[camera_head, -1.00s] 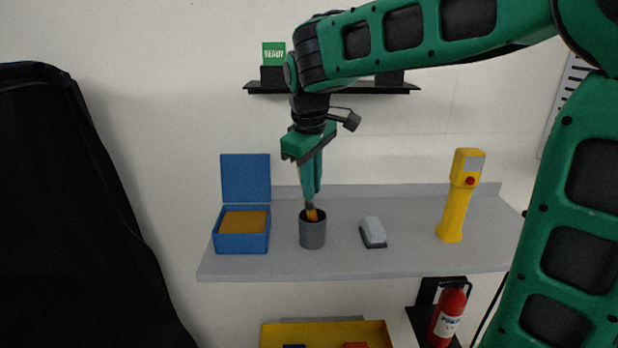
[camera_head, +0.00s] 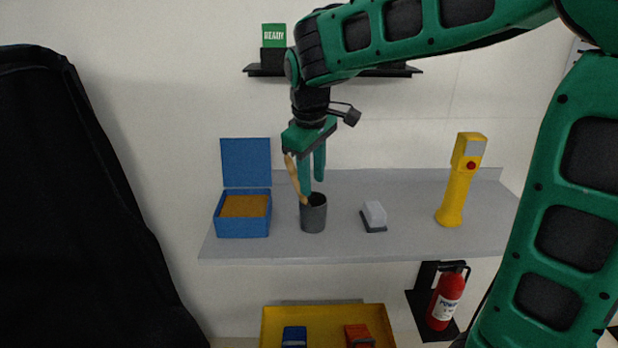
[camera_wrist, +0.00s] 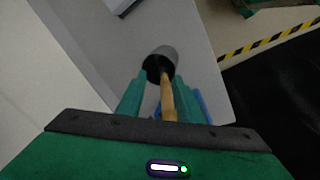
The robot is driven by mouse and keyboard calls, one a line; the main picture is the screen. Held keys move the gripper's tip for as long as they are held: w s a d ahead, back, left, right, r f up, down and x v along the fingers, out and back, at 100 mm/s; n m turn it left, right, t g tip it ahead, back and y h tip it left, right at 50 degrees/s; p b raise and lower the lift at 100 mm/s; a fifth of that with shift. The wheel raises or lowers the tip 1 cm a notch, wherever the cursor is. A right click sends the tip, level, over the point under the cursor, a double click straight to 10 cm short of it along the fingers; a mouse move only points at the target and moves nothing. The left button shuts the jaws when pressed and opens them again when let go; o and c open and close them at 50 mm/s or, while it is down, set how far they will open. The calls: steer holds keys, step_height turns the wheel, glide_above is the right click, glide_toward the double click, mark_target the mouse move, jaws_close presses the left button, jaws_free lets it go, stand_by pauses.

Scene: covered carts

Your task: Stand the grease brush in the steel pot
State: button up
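The grey steel pot (camera_head: 314,218) stands upright on the grey shelf. It also shows in the wrist view (camera_wrist: 168,53). The grease brush (camera_head: 297,178) has a tan handle that leans up and to the left from the pot's mouth. In the wrist view the handle (camera_wrist: 167,98) runs between my fingers to the dark opening, and its lower end is hidden there. My gripper (camera_head: 313,182) is above the pot with its fingers apart. The handle lies nearer one finger, and I see no grip on it.
A blue open-lidded box (camera_head: 243,228) stands left of the pot. A grey-white block-like item (camera_head: 374,214) and a yellow handheld device (camera_head: 458,185) stand to the right on the shelf (camera_head: 400,245). A yellow tray (camera_head: 322,318) and a red extinguisher (camera_head: 446,300) are below.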

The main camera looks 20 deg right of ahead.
steer(key=v, duration=1)
steer(key=shift+r, duration=0.35)
stand_by(0.3)
steer(key=s+d+f+m+g, duration=0.1)
steer(key=s+d+f+m, duration=0.25)
steer(key=s+d, duration=0.35)
steer(key=s+d+f+m, duration=0.3)
steer(key=s+d+f, duration=0.2)
steer(key=d, duration=0.4)
steer(key=s+d+f+m, duration=0.1)
steer(key=s+f+m, duration=0.2)
steer(key=s+f, duration=0.2)
steer(key=s+d+f+m+g+y, duration=0.1)
steer(key=s+f+m, duration=0.3)
steer(key=s, duration=0.6)
steer(key=shift+s+d+f, duration=0.3)
steer(key=shift+d+f, duration=0.25)
steer(key=shift+f, duration=0.3)
